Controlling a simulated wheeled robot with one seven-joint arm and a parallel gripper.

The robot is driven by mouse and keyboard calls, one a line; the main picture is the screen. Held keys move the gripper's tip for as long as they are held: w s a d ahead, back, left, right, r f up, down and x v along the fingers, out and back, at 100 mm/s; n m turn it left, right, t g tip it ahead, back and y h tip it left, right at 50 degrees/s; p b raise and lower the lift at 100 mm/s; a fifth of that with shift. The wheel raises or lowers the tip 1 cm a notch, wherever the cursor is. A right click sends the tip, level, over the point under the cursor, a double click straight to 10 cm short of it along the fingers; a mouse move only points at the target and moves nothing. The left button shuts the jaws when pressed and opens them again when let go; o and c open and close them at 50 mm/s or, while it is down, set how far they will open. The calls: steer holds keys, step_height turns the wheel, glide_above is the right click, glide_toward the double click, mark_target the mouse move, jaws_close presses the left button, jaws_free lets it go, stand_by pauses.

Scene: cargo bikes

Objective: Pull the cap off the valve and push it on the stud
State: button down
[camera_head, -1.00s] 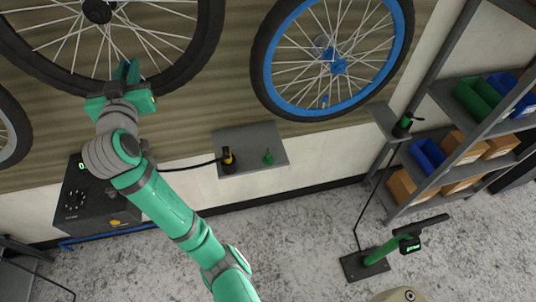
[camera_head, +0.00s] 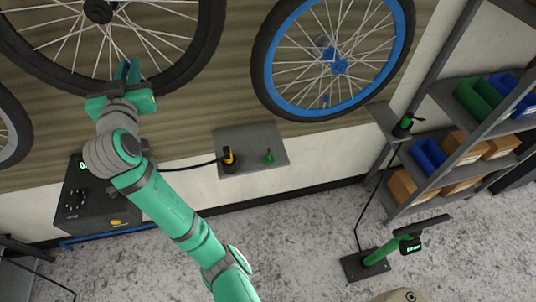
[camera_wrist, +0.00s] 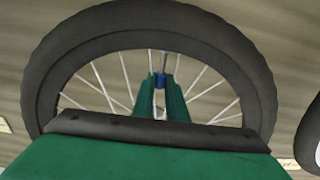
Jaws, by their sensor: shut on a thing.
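My gripper (camera_head: 128,68) is at the lower part of the left wheel (camera_head: 205,45), which has a black tyre and rim. Its green fingers point up in front of the spokes. In the wrist view, my gripper (camera_wrist: 161,84) is shut on a small blue cap (camera_wrist: 160,79), which shows between the fingertips. The valve is hidden, and I cannot tell whether the cap still sits on it. A small green upright piece, apparently the stud (camera_head: 268,157), stands on a grey wall shelf (camera_head: 255,137), right of and below my gripper.
A yellow and black hose head (camera_head: 228,157) stands on the same shelf, with its hose running left to a dark box (camera_head: 95,210). A blue-rimmed wheel (camera_head: 268,85) hangs to the right. Shelving with bins (camera_head: 428,155) and a floor pump (camera_head: 378,254) stand at the right.

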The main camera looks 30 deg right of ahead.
steer(key=shift+r, duration=1.1)
steer(key=v, duration=1.2)
steer(key=shift+d, duration=0.15)
stand_by(0.7)
